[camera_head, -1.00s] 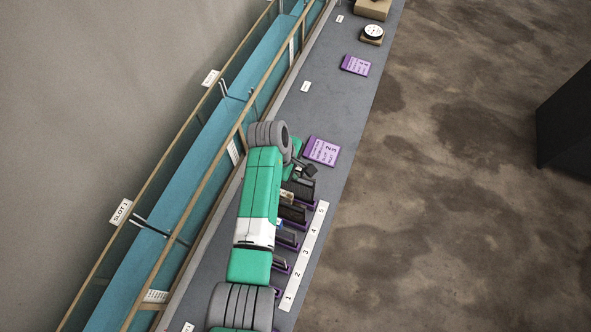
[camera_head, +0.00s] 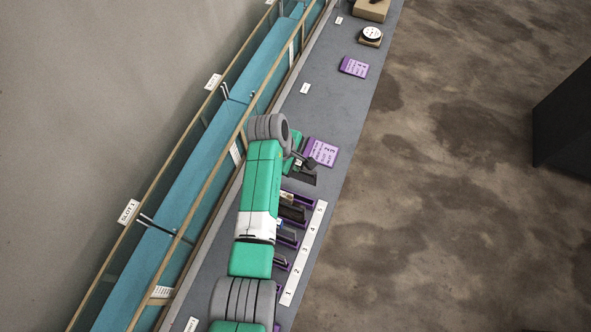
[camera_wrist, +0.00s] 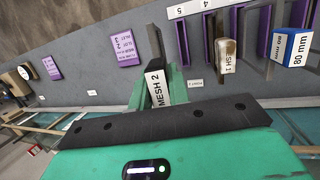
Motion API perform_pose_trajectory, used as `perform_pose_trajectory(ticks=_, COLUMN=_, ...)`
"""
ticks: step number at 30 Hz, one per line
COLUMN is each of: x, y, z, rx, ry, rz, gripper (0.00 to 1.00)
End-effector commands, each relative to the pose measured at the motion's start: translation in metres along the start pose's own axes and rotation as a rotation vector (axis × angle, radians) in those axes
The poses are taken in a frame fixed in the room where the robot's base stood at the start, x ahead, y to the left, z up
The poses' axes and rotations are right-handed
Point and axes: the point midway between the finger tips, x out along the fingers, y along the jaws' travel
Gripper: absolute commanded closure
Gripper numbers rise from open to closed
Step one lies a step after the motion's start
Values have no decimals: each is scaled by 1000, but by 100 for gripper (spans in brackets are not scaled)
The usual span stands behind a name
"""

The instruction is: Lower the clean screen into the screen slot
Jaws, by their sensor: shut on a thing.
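My gripper (camera_head: 299,163) is shut on a dark flat screen (camera_head: 303,179), held just beyond the 5 end of the numbered rack. In the wrist view my gripper (camera_wrist: 158,88) holds this screen by a white tab (camera_wrist: 160,92) reading MESH 2. Most of the screen's face is hidden there, so I cannot judge how clean it is. The teal channel (camera_head: 176,210) runs along the left, with a SLOT 1 sign (camera_head: 128,212) on its far rail and a pair of thin rods (camera_head: 158,227) near that sign.
The purple rack holders (camera_wrist: 262,35) stand beside a number strip (camera_head: 304,255). They hold a tan-topped piece (camera_wrist: 227,58) with a partly readable label and a blue 80 mm piece (camera_wrist: 293,48). A purple card (camera_head: 321,152) lies nearby.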

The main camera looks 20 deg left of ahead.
Motion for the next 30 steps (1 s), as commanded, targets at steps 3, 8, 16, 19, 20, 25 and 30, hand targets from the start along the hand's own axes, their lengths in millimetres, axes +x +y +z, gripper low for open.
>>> perform_pose_trajectory(ticks=3, x=-21, y=5, z=5, rx=1, ry=0, rz=0, gripper=100)
perform_pose_trajectory(ticks=8, x=-26, y=6, z=6, rx=0, ry=0, rz=-1, gripper=100)
perform_pose_trajectory(ticks=16, x=-31, y=7, z=7, rx=1, ry=0, rz=0, gripper=100)
perform_pose_trajectory(ticks=19, x=-44, y=10, z=10, rx=1, ry=0, rz=-1, gripper=100)
perform_pose_trajectory(ticks=20, x=-47, y=11, z=10, rx=1, ry=0, rz=0, gripper=100)
perform_pose_trajectory(ticks=25, x=-62, y=14, z=14, rx=2, ry=1, rz=0, gripper=100)
perform_pose_trajectory(ticks=30, x=-72, y=16, z=16, rx=1, ry=0, rz=-1, gripper=100)
